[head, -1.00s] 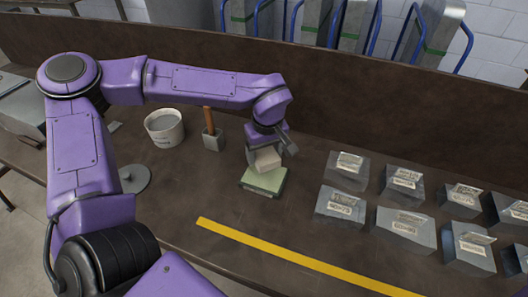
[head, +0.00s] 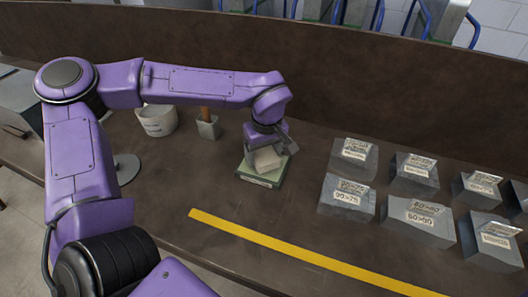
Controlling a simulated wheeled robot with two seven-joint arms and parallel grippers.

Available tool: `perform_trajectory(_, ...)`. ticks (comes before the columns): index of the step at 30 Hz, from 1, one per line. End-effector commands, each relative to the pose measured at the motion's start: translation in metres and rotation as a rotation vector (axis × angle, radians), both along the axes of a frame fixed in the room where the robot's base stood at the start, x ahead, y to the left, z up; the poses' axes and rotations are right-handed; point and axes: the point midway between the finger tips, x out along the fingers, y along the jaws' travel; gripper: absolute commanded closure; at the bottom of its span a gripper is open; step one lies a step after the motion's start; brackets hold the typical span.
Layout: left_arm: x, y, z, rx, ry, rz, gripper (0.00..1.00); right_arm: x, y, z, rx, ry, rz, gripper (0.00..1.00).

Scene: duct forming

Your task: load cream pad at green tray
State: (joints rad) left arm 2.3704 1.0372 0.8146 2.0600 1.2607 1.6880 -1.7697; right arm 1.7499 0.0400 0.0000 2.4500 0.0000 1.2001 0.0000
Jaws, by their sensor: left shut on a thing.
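The cream pad (head: 266,159) is a small pale block in the middle of the head view. My left gripper (head: 268,147) is shut on it from above. The green tray (head: 257,178) is a low, pale green slab with a label on its front edge, right under the pad. The pad is over the tray's top; whether it touches cannot be told. The gripper and pad hide the back of the tray. My right gripper is not in view.
Several grey labelled duct pieces (head: 347,198) stand in rows on the right. A white bucket (head: 157,121) and a holder with a brown handle (head: 207,128) stand behind on the left. A yellow stripe (head: 300,252) crosses the clear front of the brown table.

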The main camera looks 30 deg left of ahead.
Motion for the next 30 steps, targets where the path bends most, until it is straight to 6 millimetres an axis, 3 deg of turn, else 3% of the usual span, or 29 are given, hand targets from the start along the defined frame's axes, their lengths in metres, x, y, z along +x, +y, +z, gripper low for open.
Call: perform_trajectory(30,-0.0001,0.0000,-0.0073,0.001,0.001,0.000,0.51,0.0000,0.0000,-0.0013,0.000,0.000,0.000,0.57)
